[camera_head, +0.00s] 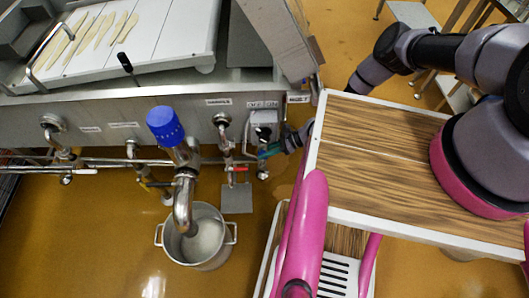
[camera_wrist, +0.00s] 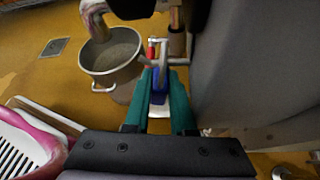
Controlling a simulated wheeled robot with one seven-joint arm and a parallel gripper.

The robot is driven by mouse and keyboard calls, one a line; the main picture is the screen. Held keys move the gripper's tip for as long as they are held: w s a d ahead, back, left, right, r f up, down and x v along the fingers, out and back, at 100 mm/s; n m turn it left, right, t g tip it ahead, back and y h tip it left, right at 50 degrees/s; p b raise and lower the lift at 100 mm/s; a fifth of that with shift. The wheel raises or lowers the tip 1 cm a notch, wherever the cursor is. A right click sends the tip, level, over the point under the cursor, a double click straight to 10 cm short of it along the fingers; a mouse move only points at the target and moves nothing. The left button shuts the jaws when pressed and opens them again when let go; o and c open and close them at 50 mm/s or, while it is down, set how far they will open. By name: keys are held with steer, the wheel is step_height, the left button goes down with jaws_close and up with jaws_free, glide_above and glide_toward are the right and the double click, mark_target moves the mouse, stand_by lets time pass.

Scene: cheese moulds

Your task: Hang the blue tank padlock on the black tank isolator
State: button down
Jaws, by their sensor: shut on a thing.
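My gripper (camera_head: 268,153) is at the front of the steel tank, just below and right of a grey box with a dark part that looks like the black tank isolator (camera_head: 264,132). In the wrist view its two teal fingers (camera_wrist: 160,85) are shut on the blue tank padlock (camera_wrist: 159,92), whose metal shackle seems to point away from me. The head view does not clearly show the padlock. The isolator is not clear in the wrist view, where a dark body fills the top right. I cannot tell whether the shackle touches the isolator.
A steel pot (camera_head: 208,240) stands on the floor under a pipe with a blue cap (camera_head: 165,125); it also shows in the wrist view (camera_wrist: 112,62). Valves and pipes line the tank front, one with a red handle (camera_head: 238,169). A wood-topped cart (camera_head: 370,150) stands at the right.

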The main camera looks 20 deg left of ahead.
steer(key=shift+w, duration=0.3)
steer(key=c, duration=0.7)
jaws_free()
steer(key=shift+a, duration=0.1)
steer(key=v, duration=1)
steer(key=shift+d+r, duration=0.15)
steer(key=shift+d, duration=0.25)
